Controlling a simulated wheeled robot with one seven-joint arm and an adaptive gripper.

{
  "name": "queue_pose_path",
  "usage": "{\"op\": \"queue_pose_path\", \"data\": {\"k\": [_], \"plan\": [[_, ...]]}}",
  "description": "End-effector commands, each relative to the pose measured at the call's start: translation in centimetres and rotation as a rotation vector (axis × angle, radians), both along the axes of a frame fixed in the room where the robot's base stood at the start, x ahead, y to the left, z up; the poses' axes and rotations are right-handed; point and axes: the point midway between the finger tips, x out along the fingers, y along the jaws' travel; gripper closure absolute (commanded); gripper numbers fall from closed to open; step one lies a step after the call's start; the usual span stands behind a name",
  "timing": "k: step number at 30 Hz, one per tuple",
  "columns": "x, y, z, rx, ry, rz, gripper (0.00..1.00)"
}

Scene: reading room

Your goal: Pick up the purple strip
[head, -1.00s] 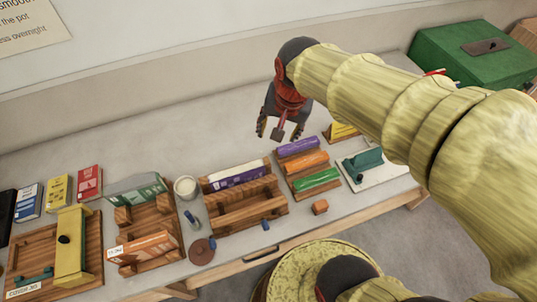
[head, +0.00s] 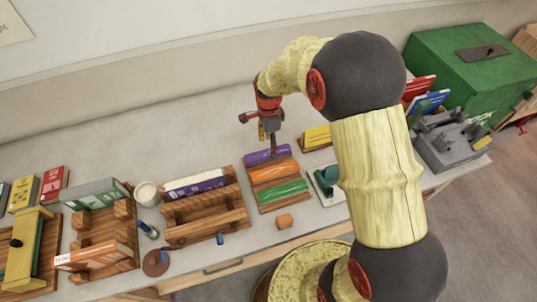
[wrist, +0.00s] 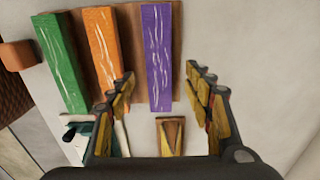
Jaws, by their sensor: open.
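The purple strip (head: 267,155) lies at the back of a wooden board (head: 262,200), behind an orange strip (head: 274,170) and a green strip (head: 282,191). My gripper (head: 268,135) is above the purple strip. In the wrist view the purple strip (wrist: 157,58) stretches away ahead of the open fingers (wrist: 160,88), with its near end between them. The fingers hold nothing. I cannot tell the exact height of the fingertips above the strip.
A small orange-brown block (head: 284,221) lies in front of the board. A yellow wedge-like piece (head: 316,137) is just right of it, and a white base with a teal device (head: 327,181) stands at the right. A wooden rack (head: 205,222) is close on the left.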

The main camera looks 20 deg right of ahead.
Motion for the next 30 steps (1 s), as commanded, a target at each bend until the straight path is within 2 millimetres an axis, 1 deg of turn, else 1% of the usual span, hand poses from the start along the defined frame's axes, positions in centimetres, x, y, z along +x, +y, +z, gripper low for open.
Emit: {"op": "queue_pose_path", "data": {"k": [6, 9, 17, 30], "plan": [[-0.2, 0.2, -3.3, 0.000, 0.003, 0.001, 0.48], [-0.2, 0.2, -4.4, 0.000, 0.002, 0.001, 0.48], [-0.1, 0.2, -4.5, 0.000, 0.000, 0.001, 0.48], [-0.2, 0.2, -4.5, 0.000, 0.000, 0.002, 0.73]]}}
